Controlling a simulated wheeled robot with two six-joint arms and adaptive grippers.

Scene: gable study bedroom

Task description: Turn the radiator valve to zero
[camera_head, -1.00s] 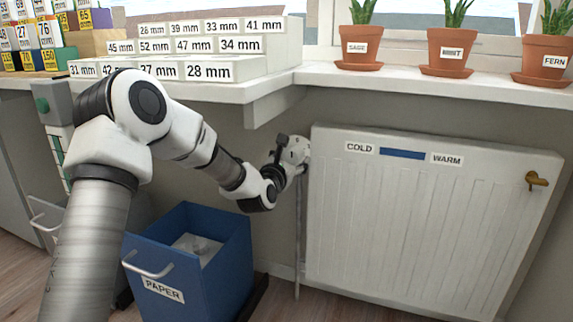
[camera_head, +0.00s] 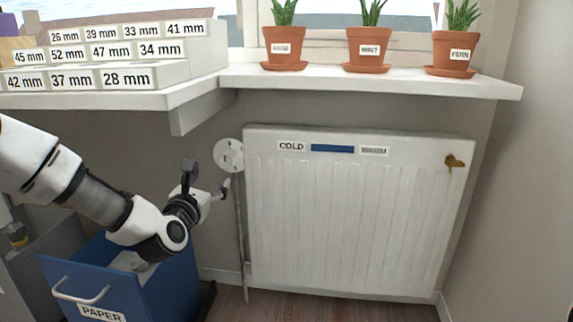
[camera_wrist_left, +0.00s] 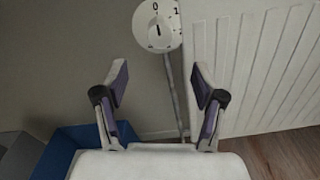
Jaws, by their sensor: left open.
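The radiator valve is a round white dial (camera_head: 229,155) at the radiator's upper left corner, atop a thin vertical pipe. In the left wrist view the dial (camera_wrist_left: 158,24) shows at the top, partly cut off by the frame edge. Its 0 is uppermost, with 1 and 2 to the right, and a short dark upright mark lies below the 0, near the middle. My left gripper (camera_head: 226,187) is just below the dial in the head view, apart from it. Its two fingers (camera_wrist_left: 160,80) are spread with nothing between them. My right gripper is not in view.
The white radiator (camera_head: 350,220) has COLD and a second label around a blue strip (camera_head: 332,148), and a brass fitting (camera_head: 455,162). A blue PAPER drawer (camera_head: 175,290) stands open beneath my left arm. A sill (camera_head: 400,80) with potted plants overhangs the radiator.

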